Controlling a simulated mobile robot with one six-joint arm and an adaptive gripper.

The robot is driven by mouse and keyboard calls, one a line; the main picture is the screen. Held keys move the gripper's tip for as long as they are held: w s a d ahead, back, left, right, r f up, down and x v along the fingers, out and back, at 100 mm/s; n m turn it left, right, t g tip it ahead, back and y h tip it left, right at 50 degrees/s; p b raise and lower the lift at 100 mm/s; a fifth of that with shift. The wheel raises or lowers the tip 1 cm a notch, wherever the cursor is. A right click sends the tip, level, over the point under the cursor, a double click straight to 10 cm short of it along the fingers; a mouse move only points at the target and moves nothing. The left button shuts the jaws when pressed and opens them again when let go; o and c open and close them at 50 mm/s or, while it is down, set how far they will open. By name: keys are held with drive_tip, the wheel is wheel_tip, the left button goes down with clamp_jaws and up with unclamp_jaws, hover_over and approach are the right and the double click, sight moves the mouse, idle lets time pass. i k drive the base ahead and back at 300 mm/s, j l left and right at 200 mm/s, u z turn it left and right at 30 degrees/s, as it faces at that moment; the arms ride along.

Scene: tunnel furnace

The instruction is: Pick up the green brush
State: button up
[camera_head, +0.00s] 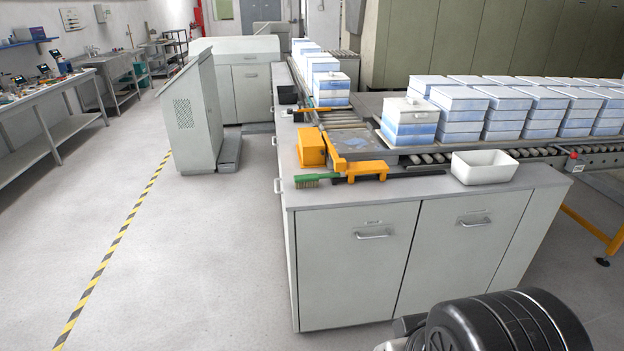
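The green brush (318,178) lies on the grey top of the cabinet (440,190), near its front left corner. Its bristled end points left, and a thin dark part appears to run right behind an orange bracket (366,170). Part of my own arm, black and rounded, shows at the bottom right, well in front of the cabinet. My gripper's fingers are not in view.
A white tray (484,167) stands on the cabinet top to the right. An orange block (311,147) stands just behind the brush. Stacked white-and-blue boxes (409,121) sit on the roller conveyor behind. The floor (190,250) left of the cabinet is clear.

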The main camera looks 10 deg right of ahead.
sight(312, 181)
drive_tip(key=i+l, duration=0.15)
drive_tip(key=i, duration=0.3)
drive_tip(key=i+l, duration=0.15)
drive_tip(key=i, duration=0.35)
drive_tip(key=i+l, duration=0.15)
drive_tip(key=i, duration=0.3)
drive_tip(key=i+l, duration=0.15)
drive_tip(key=i, duration=0.35)
drive_tip(key=i+l, duration=0.15)
drive_tip(key=i, duration=0.3)
drive_tip(key=u, duration=0.05)
